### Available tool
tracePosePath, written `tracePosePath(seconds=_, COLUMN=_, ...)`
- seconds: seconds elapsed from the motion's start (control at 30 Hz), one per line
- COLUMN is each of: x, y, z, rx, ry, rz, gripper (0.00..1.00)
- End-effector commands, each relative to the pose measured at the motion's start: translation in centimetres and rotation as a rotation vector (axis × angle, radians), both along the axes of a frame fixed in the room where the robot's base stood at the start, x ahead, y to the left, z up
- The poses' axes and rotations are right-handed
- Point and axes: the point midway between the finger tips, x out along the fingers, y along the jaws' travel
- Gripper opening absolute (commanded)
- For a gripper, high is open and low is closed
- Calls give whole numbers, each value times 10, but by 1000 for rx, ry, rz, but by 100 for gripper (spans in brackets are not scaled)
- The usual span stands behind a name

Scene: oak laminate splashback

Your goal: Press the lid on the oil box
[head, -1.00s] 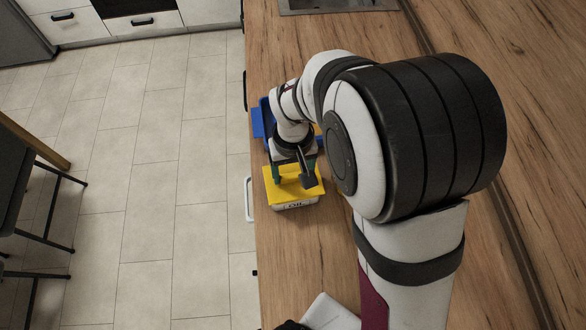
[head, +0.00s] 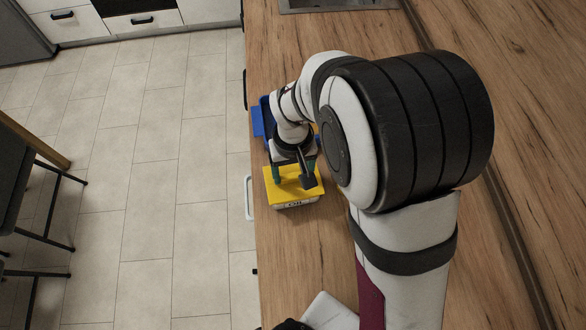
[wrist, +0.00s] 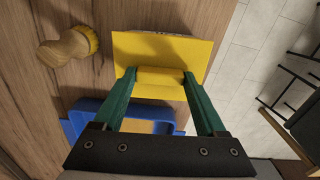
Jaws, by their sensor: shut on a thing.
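The yellow lid (head: 281,195) lies over the white oil box (head: 297,205), whose front with dark lettering shows just under the lid's near edge. I cannot tell whether the lid is fully seated. My gripper (head: 294,179) is above the lid. In the wrist view, the green fingers of my gripper (wrist: 160,77) are shut on the raised bar handle of the yellow lid (wrist: 165,52). Only a thin edge of the oil box (wrist: 165,33) shows past the lid there; the rest is hidden.
A blue tray (head: 257,121) stands behind the box on the wooden counter (head: 285,255), partly hidden by my arm. In the wrist view, a wooden brush with yellow bristles (wrist: 62,50) stands beside the lid. The counter edge drops to the tiled floor close on the left.

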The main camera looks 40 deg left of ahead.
Motion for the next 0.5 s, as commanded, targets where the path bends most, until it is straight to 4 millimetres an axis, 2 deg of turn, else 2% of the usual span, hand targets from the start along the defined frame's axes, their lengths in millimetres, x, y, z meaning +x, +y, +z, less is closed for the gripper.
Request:
tracePosePath(seconds=0.33, x=0, y=0, z=-1, rx=0, ry=0, rz=0, gripper=20)
tracePosePath(seconds=0.37, x=0, y=0, z=-1, rx=0, ry=0, rz=0, gripper=79)
tracePosePath(seconds=0.47, x=0, y=0, z=-1, rx=0, ry=0, rz=0, gripper=97)
tracePosePath(seconds=0.5, x=0, y=0, z=-1, rx=0, ry=0, rz=0, gripper=100)
